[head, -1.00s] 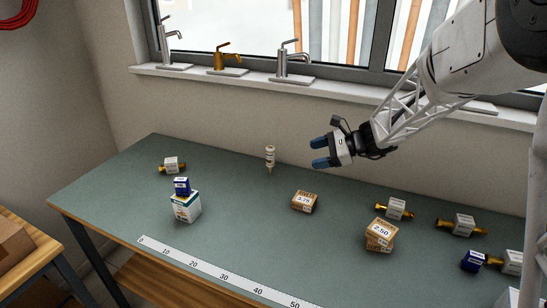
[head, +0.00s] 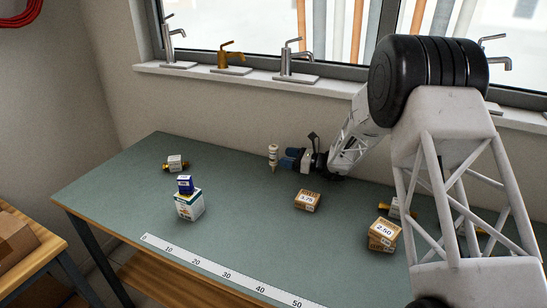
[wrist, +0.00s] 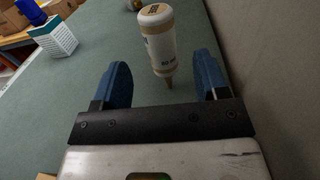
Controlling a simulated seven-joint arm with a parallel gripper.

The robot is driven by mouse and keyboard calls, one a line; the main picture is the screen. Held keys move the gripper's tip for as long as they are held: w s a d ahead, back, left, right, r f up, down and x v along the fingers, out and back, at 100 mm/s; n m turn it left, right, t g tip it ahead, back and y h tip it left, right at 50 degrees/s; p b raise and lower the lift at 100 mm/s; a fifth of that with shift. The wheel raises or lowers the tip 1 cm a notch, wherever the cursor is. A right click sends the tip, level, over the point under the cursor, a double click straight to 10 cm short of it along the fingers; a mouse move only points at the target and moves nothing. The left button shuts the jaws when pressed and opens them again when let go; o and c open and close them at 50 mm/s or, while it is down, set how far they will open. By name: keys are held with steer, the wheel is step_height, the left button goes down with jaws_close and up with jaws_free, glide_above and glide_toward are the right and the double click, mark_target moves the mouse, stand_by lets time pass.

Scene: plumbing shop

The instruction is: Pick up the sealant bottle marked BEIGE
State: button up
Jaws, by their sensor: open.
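A small cream sealant bottle (head: 273,156) stands upright on the bench near the wall, nozzle down. Its label is too small to read in the head view. In the wrist view the blue fingers of my gripper (wrist: 162,82) are open. The bottle's nozzle end is close to the space between the fingertips, and nothing is clamped.
A brown box (head: 307,200) marked 3.75 lies in front of my gripper. The wall runs close along the bench's back.

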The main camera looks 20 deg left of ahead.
mark_target(274, 160)
steer(key=shift+a+f, duration=0.1)
steer(key=shift+a, duration=0.05)
steer(key=shift+a, duration=1.2)
steer(key=shift+s+a, duration=0.1)
steer(key=shift+s+a, duration=0.15)
steer(key=shift+a, duration=2.35)
steer(key=shift+c, duration=0.3)
steer(key=c, duration=1)
